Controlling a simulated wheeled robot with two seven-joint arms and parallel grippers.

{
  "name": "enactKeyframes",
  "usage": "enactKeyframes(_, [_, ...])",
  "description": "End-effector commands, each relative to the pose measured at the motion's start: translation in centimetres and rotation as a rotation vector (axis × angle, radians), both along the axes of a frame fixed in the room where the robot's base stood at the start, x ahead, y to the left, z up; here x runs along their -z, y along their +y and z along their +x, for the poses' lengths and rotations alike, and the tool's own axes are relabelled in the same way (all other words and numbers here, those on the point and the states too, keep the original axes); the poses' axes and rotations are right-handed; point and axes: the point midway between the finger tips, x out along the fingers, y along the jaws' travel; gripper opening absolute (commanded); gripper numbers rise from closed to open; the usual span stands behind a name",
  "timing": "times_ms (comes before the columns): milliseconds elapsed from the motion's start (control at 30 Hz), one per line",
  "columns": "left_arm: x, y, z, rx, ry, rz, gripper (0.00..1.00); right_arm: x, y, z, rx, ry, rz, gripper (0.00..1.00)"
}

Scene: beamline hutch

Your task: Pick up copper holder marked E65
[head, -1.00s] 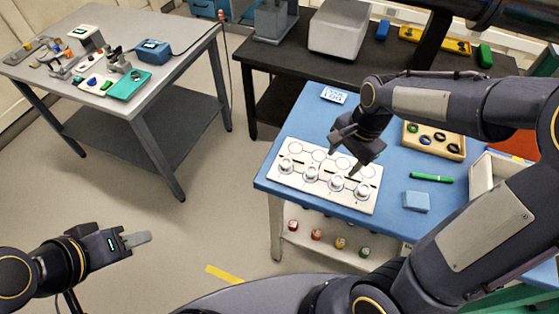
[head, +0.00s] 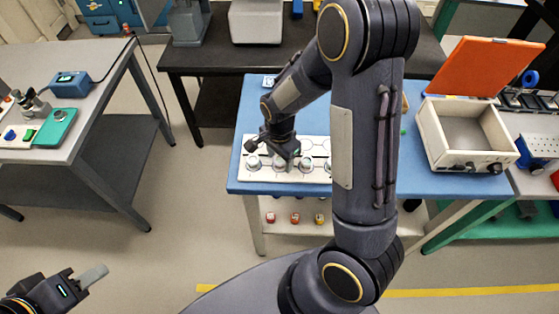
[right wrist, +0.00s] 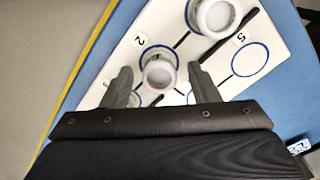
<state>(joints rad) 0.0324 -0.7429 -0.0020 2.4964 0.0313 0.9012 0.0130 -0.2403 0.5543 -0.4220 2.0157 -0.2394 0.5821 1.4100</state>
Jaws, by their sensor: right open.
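A white board (head: 246,172) with printed circles stands on the blue table and carries several small round holders with pale tops. My right gripper (head: 275,155) is low over its left part. In the right wrist view the right gripper (right wrist: 161,88) is open, its fingers on either side of one holder (right wrist: 158,74) near a printed 2, with nothing clamped. No E65 mark or copper colour is readable. My left gripper (head: 90,280) is at lower left, away from the tables; its jaw gap is not clear.
The blue table (head: 236,187) has a white box (head: 432,140) with a raised orange lid (head: 485,66) at right. Small coloured-capped items (head: 295,218) stand on the shelf below. A grey table (head: 75,165) is at left, a black bench (head: 215,58) behind. My right arm hides the table's middle.

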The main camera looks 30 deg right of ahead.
Motion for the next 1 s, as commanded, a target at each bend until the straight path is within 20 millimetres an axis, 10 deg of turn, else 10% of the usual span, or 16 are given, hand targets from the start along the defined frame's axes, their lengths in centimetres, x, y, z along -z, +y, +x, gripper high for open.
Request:
enactKeyframes(267, [-0.02, 0.00, 0.00, 0.000, 0.000, 0.000, 0.36, 0.54, 0.05, -0.01, -0.002, -0.001, 0.001, 0.55])
enactKeyframes(667, [-0.02, 0.00, 0.00, 0.000, 0.000, 0.000, 0.36, 0.50, 0.03, 0.00, -0.001, -0.001, 0.001, 0.07])
enactKeyframes(1000, [-0.02, 0.00, 0.00, 0.000, 0.000, 0.000, 0.36, -0.01, 0.03, 0.04, -0.001, -0.002, 0.000, 0.07])
